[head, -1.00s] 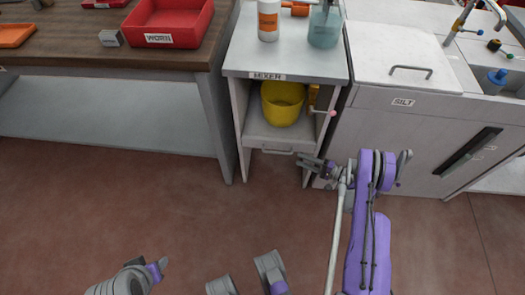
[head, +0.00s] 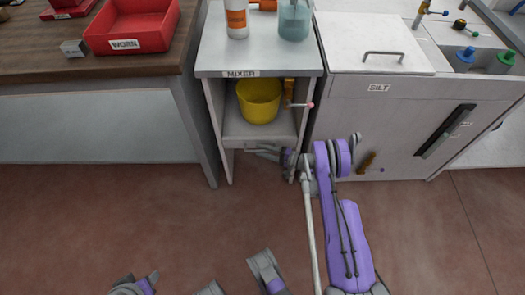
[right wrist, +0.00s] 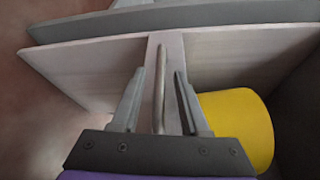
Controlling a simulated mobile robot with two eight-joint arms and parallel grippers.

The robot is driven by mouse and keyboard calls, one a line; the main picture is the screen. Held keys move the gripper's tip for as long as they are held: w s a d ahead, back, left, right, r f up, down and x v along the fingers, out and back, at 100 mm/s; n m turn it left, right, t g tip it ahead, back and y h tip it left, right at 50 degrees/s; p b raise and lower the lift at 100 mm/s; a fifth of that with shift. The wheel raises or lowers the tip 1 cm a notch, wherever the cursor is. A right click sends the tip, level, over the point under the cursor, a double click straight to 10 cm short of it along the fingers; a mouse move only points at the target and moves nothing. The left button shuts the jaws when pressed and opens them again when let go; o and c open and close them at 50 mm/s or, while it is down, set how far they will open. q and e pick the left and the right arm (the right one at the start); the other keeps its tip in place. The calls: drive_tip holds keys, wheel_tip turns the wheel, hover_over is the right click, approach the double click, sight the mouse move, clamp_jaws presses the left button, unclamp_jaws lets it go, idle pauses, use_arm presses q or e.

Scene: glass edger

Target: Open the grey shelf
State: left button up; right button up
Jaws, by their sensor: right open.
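The grey shelf (head: 232,128) is the low board inside the open cabinet marked MIXER, and a yellow bucket (head: 259,101) stands on it. My right gripper (head: 262,152) is at the shelf's front edge and largely covers its handle in the head view. In the right wrist view, the thin bar handle (right wrist: 160,85) lies between the two open fingers of my right gripper (right wrist: 160,90), with a gap on each side. The bucket (right wrist: 240,125) shows at the right there.
A bench with a red WORN bin (head: 133,25) stands at the left. A cabinet with a SILT lid (head: 372,45) stands close at the right. A pink-tipped lever (head: 301,104) sticks out beside the bucket. The floor (head: 130,225) in front is clear.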

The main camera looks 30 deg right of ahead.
clamp_jaws()
idle(1.4)
